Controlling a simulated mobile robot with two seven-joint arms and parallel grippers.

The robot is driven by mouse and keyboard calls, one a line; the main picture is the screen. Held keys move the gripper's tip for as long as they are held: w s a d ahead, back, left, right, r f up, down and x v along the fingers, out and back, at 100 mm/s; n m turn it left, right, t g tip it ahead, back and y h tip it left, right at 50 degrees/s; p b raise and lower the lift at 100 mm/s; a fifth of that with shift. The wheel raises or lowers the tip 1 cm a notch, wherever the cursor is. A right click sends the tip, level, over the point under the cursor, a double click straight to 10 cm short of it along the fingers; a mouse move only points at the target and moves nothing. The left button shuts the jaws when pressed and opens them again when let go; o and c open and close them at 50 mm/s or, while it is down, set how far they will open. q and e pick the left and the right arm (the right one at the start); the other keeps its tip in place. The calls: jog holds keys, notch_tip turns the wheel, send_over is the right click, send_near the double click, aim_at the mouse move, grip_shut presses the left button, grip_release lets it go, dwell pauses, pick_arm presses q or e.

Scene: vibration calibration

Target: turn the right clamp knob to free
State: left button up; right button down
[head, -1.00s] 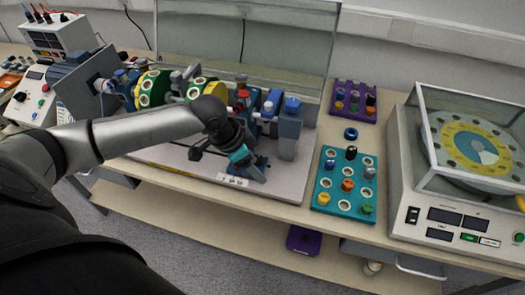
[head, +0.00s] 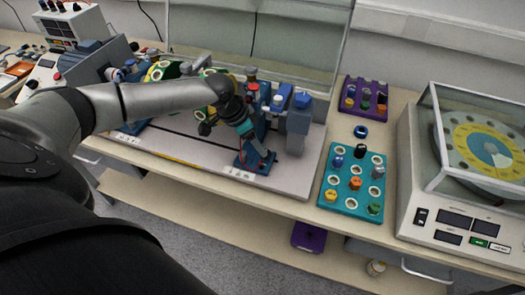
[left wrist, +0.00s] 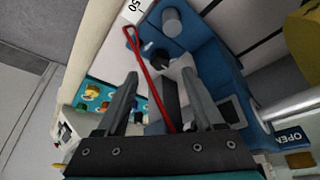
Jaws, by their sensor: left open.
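My left gripper (head: 262,152) reaches down at the front of the blue bearing stand on the shaft rig. In the left wrist view my left gripper (left wrist: 160,76) is open, with a gap between its fingers. A dark round knob (left wrist: 158,55) shows just beyond and between the fingertips, on the blue stand (left wrist: 215,60). A grey cylinder (left wrist: 172,21) sits farther off on the stand. In the head view a blue knob (head: 303,97) tops the grey-blue block at the rig's right end. I cannot tell which knob is the right clamp knob. My right gripper is not in view.
A thin red rod (left wrist: 150,75) passes close between the fingers. A teal tray (head: 328,200) with coloured pegs lies right of the rig. A purple rack (head: 349,87) stands behind it. A balance-like machine (head: 420,205) fills the right. A clear screen (head: 210,40) stands behind the rig.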

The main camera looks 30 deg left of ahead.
pick_arm(q)
jog(key=x, duration=0.5)
jog(key=shift+b, duration=0.4)
jog(key=shift+c, duration=0.4)
grip_shut()
